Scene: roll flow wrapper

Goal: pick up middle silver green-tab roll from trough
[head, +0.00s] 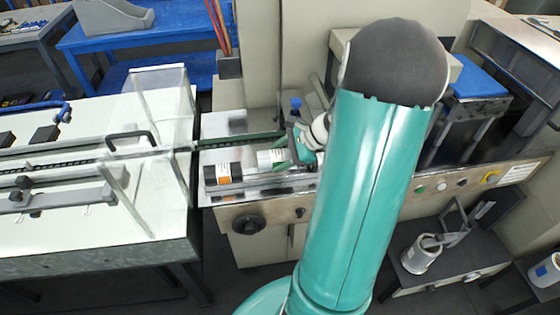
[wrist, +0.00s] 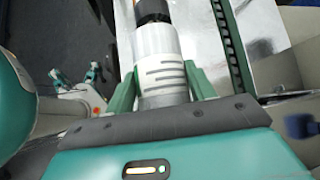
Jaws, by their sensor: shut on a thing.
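A silver-white roll with a printed label (wrist: 158,45) lies between the two green fingers of my gripper (wrist: 160,80) in the wrist view. The fingers are shut on its sides. In the head view the same pale roll (head: 268,158) lies along the trough (head: 250,188), with my gripper (head: 288,155) at its right end. I cannot tell whether it is clear of the trough floor. A black roll with an orange band (head: 222,173) lies just left of it; it also shows at the top of the wrist view (wrist: 152,10). My arm hides the trough's right part.
A green rail (head: 245,137) runs behind the rolls. A clear-panelled conveyor (head: 150,120) stands to the left. The machine's front panel with buttons and a dark knob (head: 248,224) is below the trough. A blue-topped block (head: 480,84) stands at right.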

